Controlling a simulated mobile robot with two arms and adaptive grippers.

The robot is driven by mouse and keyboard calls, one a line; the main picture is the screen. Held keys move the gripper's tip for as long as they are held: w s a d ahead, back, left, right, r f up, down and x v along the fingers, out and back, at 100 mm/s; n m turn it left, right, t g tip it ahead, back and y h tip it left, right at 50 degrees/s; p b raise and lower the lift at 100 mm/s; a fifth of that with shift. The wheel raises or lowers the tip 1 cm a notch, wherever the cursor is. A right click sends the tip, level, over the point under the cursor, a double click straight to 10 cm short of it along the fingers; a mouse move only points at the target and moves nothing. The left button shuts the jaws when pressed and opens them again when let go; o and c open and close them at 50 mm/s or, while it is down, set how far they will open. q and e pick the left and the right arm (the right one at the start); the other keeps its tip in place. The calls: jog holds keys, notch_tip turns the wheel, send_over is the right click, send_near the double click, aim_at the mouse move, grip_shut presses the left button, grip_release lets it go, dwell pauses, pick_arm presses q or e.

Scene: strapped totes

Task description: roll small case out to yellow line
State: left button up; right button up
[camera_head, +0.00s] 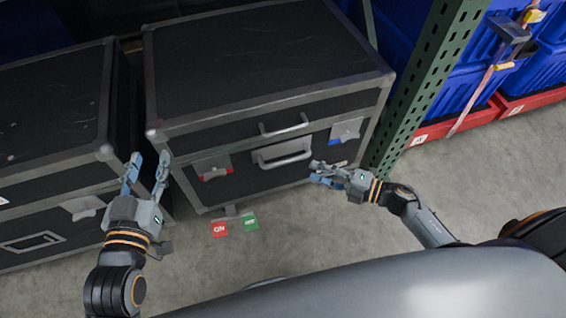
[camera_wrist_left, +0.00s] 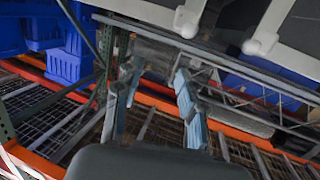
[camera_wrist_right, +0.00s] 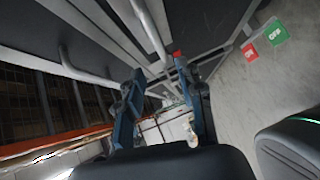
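A black case with grey metal edges (camera_head: 255,50) stands in the middle of the head view. Its front has a bar handle (camera_head: 284,125), a lower recessed handle (camera_head: 283,153), a red-marked latch plate (camera_head: 212,169) and a blue-marked one (camera_head: 346,131). A second black case (camera_head: 50,95) stands to its left; I cannot tell which is the small case. My left gripper (camera_head: 148,168) is open and empty, in front of the gap between the cases. My right gripper (camera_head: 317,173) is open and empty, by the middle case's lower right front. No yellow line shows.
A red tag (camera_head: 219,229) and a green tag (camera_head: 250,223) are at a small pedal under the middle case's front. A green rack post (camera_head: 428,80) stands close to its right, with blue totes (camera_head: 475,75) beyond. Bare concrete floor (camera_head: 200,270) lies in front.

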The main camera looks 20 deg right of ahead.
aim_at(284, 162)
jog(key=b+x, duration=0.1)
jog(key=x, duration=0.9)
jog(key=shift+d+b, duration=0.1)
jog(key=shift+b, duration=0.25)
pick_arm(q)
notch_tip(284, 162, up, 9)
jog(key=d+t+h, duration=0.1)
jog(key=t+h, duration=0.1)
jog(key=t, duration=0.3)
jog(key=shift+s+f, duration=0.15)
jog(key=shift+s, duration=0.2)
pick_arm(e)
jog(key=shift+w+a+f, duration=0.1)
jog(key=shift+w+a, duration=0.25)
jog(key=shift+a, duration=0.05)
grip_shut()
